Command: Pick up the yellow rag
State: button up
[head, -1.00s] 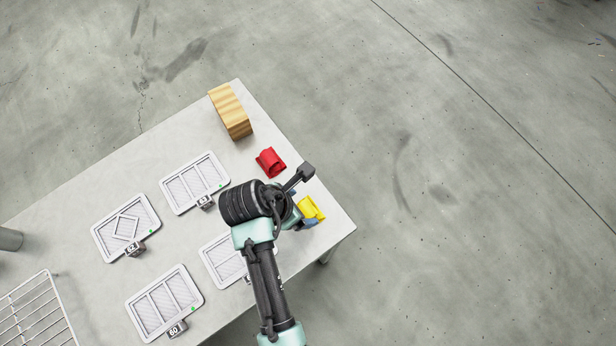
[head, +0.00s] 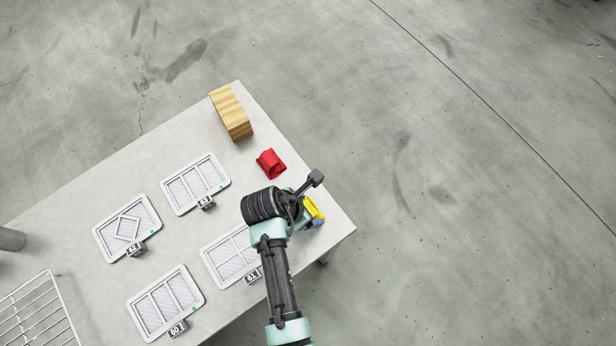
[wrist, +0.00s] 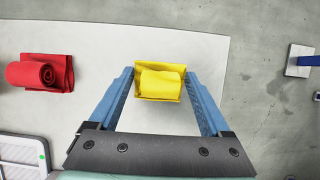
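The yellow rag (wrist: 160,82) is a rolled cloth on a folded flap, lying on the pale table (wrist: 110,55) near its edge. In the head view the yellow rag (head: 313,208) is partly hidden behind my arm. My gripper (wrist: 160,77) has its two blue fingers spread wide, one on each side of the rag in the wrist view. The fingers look apart from the cloth, and the height of the tips above the table is hard to tell. In the head view my gripper is mostly hidden by my wrist.
A rolled red rag (head: 270,163) lies close by, left of the yellow one in the wrist view. A wooden block (head: 231,112) sits at the far corner. Several white framed filter panels (head: 195,183) with number tags and a wire rack (head: 38,312) are on the left.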

jog(key=c, duration=0.3)
notch_tip(320, 180, up, 10)
jog(key=shift+r, duration=0.1)
dwell(0.4)
